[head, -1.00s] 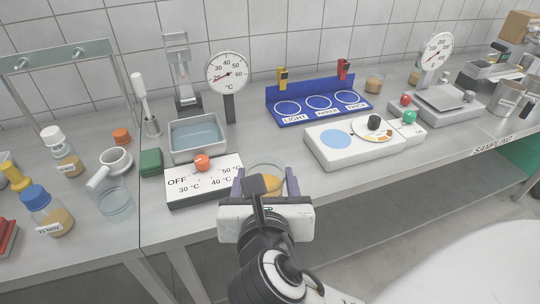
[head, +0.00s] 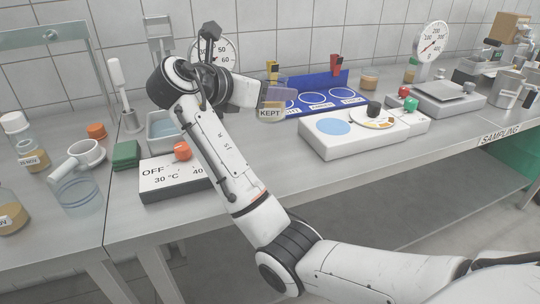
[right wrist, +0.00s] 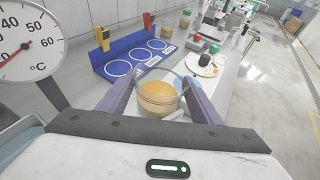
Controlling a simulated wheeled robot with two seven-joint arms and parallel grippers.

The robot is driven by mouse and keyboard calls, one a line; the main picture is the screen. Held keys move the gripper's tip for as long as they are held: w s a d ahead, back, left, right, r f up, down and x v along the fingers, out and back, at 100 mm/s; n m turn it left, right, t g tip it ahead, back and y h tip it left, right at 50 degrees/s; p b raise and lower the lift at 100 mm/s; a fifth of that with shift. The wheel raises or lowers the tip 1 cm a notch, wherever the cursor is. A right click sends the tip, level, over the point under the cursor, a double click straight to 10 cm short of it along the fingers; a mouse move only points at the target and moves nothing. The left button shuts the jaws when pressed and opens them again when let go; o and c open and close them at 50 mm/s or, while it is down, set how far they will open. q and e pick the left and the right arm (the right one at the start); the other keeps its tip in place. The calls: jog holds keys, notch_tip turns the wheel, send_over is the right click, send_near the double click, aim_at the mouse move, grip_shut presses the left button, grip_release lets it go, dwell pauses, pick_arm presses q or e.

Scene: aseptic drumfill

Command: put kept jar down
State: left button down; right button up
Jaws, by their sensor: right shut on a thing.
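The kept jar (head: 270,115), a small clear jar of amber contents with a "KEPT" label, is in my right gripper (head: 277,96). In the right wrist view the jar (right wrist: 158,101) sits between the two purple fingers of my right gripper (right wrist: 160,92), which are shut on it. It appears held in front of the left part of the blue rack (head: 318,100), which has ringed places marked LIGHT, AMBER and THICK. The head view does not settle its height over the table. My left gripper is not in view.
A white device with a blue disc (head: 334,127) stands right of the jar. The temperature box (head: 166,178) and water bath (head: 163,128) are left, partly behind my arm. A dial thermometer (right wrist: 28,45) is close at left. Bare table (head: 272,165) lies in front.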

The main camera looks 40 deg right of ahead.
aim_at(270, 113)
notch_tip(270, 113, down, 6)
jog(key=shift+r+b, duration=0.1)
jog(key=shift+b, duration=0.35)
notch_tip(270, 113, down, 4)
jog(key=shift+r+b, duration=0.15)
jog(key=shift+b, duration=0.3)
jog(key=o, duration=1.1)
jog(key=shift+c, duration=0.2)
jog(key=shift+o, duration=1.1)
